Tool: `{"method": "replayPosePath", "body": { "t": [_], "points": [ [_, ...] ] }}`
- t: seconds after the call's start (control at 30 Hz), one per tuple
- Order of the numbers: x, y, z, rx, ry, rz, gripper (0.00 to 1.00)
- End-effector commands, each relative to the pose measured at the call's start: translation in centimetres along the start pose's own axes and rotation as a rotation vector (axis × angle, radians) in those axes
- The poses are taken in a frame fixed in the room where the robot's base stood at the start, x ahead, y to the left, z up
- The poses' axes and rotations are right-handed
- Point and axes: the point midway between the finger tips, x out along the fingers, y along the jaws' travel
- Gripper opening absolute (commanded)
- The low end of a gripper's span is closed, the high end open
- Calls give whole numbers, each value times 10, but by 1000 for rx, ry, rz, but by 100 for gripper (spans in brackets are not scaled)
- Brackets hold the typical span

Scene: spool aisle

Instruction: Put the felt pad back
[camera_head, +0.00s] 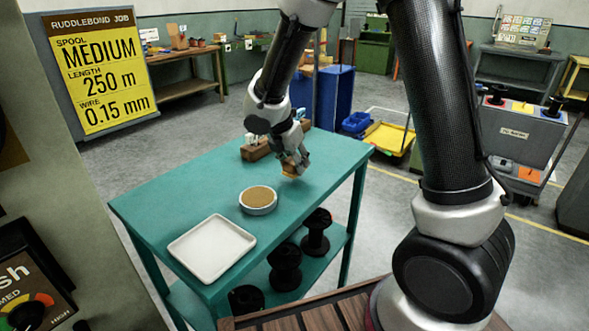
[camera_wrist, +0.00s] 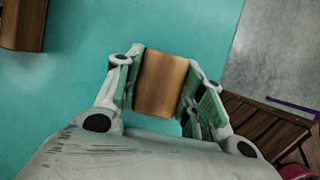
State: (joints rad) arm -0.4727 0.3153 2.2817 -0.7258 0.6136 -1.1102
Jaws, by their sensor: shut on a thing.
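My gripper (camera_wrist: 162,90) is shut on a small brown block-shaped piece, which I take to be the felt pad (camera_wrist: 161,84). The pad sits between both fingers in the wrist view. In the head view, the pad (camera_head: 289,169) is low over the right part of the teal table (camera_head: 185,190); I cannot tell whether it touches the top. A wooden holder (camera_head: 256,150) with small pale items stands behind and left of my gripper; its brown corner shows in the wrist view (camera_wrist: 22,25). A round white dish (camera_head: 259,208) with a tan top is nearer the front.
A white square tray (camera_head: 212,247) lies on the table's front left. Several black spools (camera_head: 286,266) stand on the lower shelf. A yellow sign (camera_head: 98,70) reads MEDIUM, 250 m, 0.15 mm. The tabletop between dish and holder is clear.

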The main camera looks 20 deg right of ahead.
Motion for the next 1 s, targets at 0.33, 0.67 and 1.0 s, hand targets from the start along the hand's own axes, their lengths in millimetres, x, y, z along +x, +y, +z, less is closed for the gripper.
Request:
{"method": "replayPosePath", "body": {
  "t": [0.33, 0.67, 1.0],
  "points": [
    [22, 0, -9, 1, 0, 0, 16],
    [25, 0, -10, 0, -1, -1, 59],
    [24, 0, -10, 1, -1, 0, 60]
  ]
}}
